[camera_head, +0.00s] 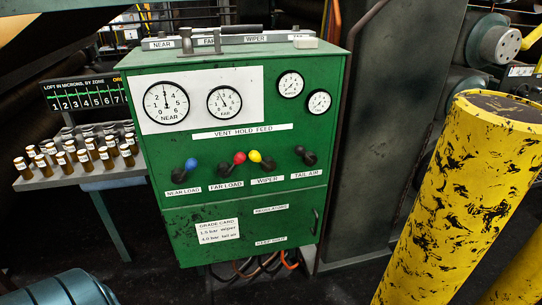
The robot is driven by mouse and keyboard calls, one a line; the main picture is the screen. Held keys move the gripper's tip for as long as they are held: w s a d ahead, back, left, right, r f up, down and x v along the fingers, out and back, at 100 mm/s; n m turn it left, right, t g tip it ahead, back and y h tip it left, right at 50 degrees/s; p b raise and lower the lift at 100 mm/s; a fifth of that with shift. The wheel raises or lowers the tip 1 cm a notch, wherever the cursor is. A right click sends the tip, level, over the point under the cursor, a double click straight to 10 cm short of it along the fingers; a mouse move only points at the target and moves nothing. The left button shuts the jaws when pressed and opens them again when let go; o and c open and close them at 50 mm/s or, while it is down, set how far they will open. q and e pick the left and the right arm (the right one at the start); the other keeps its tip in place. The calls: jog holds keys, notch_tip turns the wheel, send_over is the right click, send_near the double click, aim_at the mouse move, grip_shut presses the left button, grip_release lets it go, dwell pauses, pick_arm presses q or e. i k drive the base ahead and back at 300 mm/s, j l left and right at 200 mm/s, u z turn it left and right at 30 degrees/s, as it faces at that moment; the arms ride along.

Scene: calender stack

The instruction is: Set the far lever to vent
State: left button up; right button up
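The far lever, labelled FAR LOAD, is on the front of a green cabinet (193,251). It has a black hub and a red ball (240,158); the ball lies up and to the right of the hub. A VENT HOLD FEED label (240,132) runs above the levers, with VENT at its left end and FEED at its right. The FAR gauge (224,101) is above, its needle tilted a little left of upright. Neither of my grippers is in view.
Neighbouring levers are close: near load with a blue ball (191,164), wiper with a yellow ball (255,156), and black tail air (310,158). A scuffed yellow post (455,200) stands at right. Small brown bottles (108,157) stand on a shelf (50,182) at left.

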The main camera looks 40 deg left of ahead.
aim_at(239, 158)
jog(key=u, duration=1.4)
